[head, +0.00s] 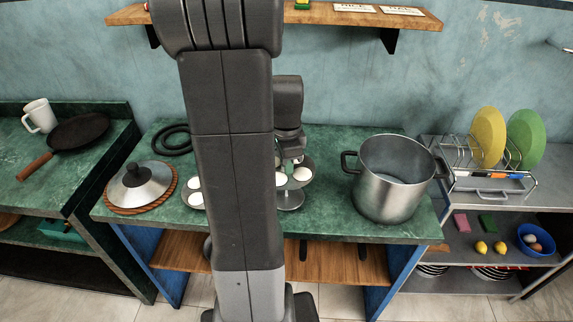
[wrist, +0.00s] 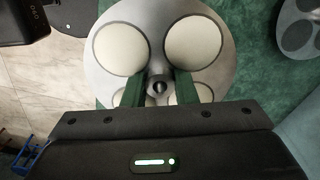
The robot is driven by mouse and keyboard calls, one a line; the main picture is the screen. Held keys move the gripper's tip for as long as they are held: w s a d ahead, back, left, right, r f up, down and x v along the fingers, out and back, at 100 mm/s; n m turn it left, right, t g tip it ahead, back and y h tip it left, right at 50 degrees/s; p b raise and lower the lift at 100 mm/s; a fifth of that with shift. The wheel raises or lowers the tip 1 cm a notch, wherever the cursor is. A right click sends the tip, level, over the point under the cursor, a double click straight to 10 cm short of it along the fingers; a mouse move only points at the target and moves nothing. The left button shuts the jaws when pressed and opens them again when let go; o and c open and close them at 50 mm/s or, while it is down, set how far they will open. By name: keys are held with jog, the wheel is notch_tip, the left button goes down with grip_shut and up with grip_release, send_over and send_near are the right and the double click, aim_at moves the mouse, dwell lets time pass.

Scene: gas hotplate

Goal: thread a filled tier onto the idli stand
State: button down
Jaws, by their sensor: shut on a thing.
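My gripper (head: 290,160) is shut on the hub of a round grey tier (head: 304,184) filled with white idlis. In the wrist view the fingers (wrist: 158,90) close on the small central hub of the tier (wrist: 150,45), which has a dark round centre. Two idlis show fully there; others are partly covered by the fingers and gripper body. Just below the tier in the head view is a grey disc (head: 290,204), seemingly the base of the idli stand. Whether a post passes through the hub cannot be told. Another tier with idlis (head: 187,193) shows left of my arm, partly hidden.
A large steel pot (head: 388,190) stands close on the right. A grey disc with dark round hollows (wrist: 302,28) shows in the wrist view. The green counter's front edge is near.

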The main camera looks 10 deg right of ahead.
jog(key=shift+f+b, duration=1.15)
jog(key=shift+f, duration=0.6)
jog(key=c, duration=1.1)
grip_release()
jog(key=shift+r, duration=0.1)
notch_tip(320, 180, up, 14)
jog(key=shift+f+p, duration=0.15)
jog(key=shift+p, duration=0.25)
notch_tip(320, 180, down, 14)
jog(key=shift+b, duration=0.4)
jog(key=shift+r, duration=0.2)
